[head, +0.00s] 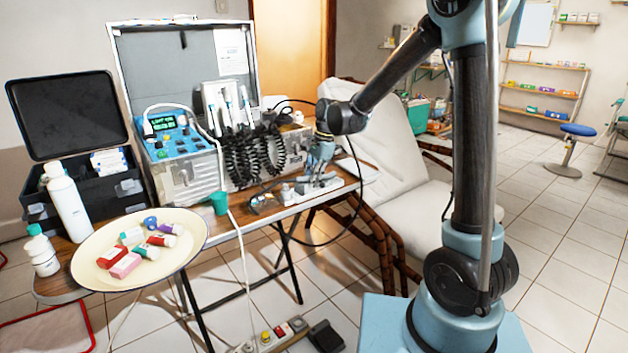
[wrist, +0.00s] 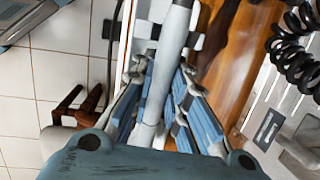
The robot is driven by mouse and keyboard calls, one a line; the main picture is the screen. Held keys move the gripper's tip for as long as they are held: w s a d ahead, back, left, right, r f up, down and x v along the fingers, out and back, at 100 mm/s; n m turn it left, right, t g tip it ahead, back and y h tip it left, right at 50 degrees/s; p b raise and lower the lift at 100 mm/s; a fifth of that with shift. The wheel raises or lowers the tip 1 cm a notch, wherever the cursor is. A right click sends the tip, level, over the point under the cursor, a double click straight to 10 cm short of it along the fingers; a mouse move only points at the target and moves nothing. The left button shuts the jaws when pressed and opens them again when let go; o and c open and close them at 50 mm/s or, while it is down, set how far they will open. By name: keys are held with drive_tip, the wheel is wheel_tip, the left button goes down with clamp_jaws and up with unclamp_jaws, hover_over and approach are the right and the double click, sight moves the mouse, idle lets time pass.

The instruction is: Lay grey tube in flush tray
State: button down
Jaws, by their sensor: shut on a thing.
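My gripper (wrist: 158,75) is shut on the grey tube (wrist: 172,45). The tube runs lengthwise between the blue fingers, and its far end reaches beyond them in the wrist view. Below it is a white tray with notches (wrist: 148,30), which looks like the flush tray. I cannot tell whether the tube touches the tray or hangs above it. In the head view my gripper (head: 318,160) points down over the right end of the wooden table, over the white tray (head: 322,189). The tube is not clear there.
An open metal case (head: 195,172) with coiled black hoses (head: 250,155) stands close to the left of my gripper. A padded chair (head: 385,165) is behind.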

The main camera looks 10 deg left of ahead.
drive_tip(key=shift+f, duration=0.1)
idle(0.3)
drive_tip(key=c, duration=1.5)
unclamp_jaws()
drive_tip(key=shift+v, duration=4.05)
drive_tip(key=shift+d, duration=0.1)
